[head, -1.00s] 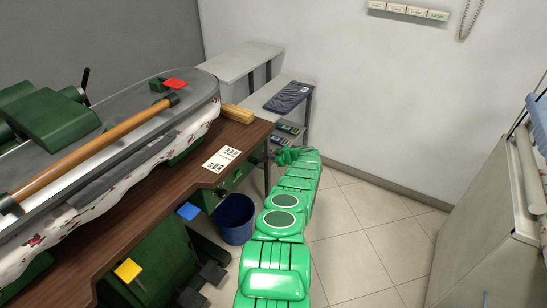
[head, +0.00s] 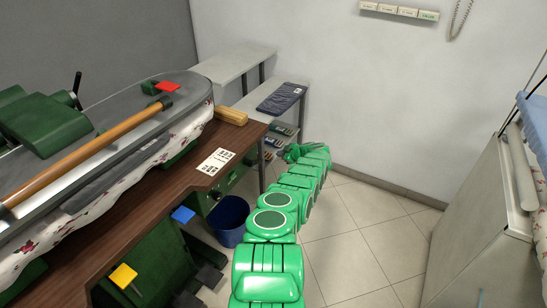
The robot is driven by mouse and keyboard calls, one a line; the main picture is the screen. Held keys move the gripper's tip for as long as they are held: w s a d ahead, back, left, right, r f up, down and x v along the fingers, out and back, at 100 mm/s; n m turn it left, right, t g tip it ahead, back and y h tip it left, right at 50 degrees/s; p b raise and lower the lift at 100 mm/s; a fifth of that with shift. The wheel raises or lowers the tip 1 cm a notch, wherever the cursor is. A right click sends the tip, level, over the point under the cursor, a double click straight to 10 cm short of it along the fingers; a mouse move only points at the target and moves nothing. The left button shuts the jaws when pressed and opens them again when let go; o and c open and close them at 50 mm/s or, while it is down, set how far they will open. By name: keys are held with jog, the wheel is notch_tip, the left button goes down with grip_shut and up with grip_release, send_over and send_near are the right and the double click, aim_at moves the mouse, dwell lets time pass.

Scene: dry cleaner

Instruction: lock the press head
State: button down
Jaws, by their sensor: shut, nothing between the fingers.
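The press head (head: 110,115) is a grey, long, rounded plate at the left, lying down over the padded floral buck (head: 145,170). A wooden handle bar (head: 95,155) runs along its front side. A red square piece (head: 167,86) sits on a green block near its far end. Below the table edge are a blue pedal plate (head: 183,214) and a yellow one (head: 123,276). My green arm reaches away along the table's right side. My gripper (head: 298,152) is at its far end, small, shut and empty, near the shelf and apart from the press.
A brown table (head: 150,205) carries the press, a wooden brush (head: 231,116) and a printed card (head: 216,161). A blue bin (head: 229,214) stands beneath. Grey shelves (head: 232,65) hold a folded dark cloth (head: 281,97). A grey cabinet (head: 485,215) is at right; floor between is clear.

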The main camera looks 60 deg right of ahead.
jog(key=shift+s+d+r, duration=0.2)
jog(key=shift+s+r, duration=0.05)
jog(key=shift+s, duration=0.25)
jog(key=shift+s+d+r, duration=0.2)
jog(key=shift+s+r, duration=0.05)
jog(key=shift+s, duration=0.25)
